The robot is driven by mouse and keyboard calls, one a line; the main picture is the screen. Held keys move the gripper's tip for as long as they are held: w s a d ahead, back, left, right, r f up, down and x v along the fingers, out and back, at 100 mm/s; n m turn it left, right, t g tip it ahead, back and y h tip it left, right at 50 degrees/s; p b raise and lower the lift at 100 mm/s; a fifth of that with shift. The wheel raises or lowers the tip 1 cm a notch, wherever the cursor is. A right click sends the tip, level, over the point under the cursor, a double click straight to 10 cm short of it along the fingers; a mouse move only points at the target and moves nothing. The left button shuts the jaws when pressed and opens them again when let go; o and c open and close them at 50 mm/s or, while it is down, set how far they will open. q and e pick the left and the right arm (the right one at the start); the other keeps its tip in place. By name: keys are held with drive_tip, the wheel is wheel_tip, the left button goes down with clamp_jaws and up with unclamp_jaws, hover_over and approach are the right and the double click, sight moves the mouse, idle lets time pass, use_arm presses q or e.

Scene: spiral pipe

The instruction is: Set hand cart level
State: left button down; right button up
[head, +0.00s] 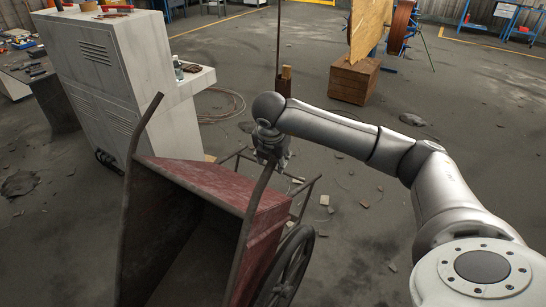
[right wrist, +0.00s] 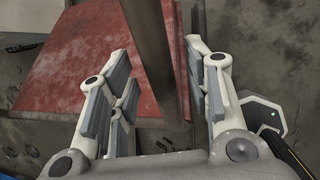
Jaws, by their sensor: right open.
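The hand cart (head: 215,185) has red boards and a dark inside. It stands tilted in the head view, its open side toward me and its two dark bars sticking up. A spoked wheel (head: 287,268) shows at its right. My right gripper (head: 270,158) is at the upper part of the right bar (head: 252,205). In the right wrist view the right gripper (right wrist: 160,75) is open, with fingers on both sides of the bar (right wrist: 147,35). The bar passes between them, and I cannot tell whether they touch it. The red boards (right wrist: 80,65) lie behind. My left gripper is not in view.
A grey machine cabinet (head: 105,75) stands close behind the cart at the left, with a workbench (head: 25,65) beyond. A wooden block (head: 353,80) with a panel stands at the back. Small debris (head: 325,200) lies on the floor. Open floor extends to the right.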

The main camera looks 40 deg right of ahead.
drive_tip(key=shift+p+x, duration=0.3)
drive_tip(key=shift+x, duration=0.95)
clamp_jaws()
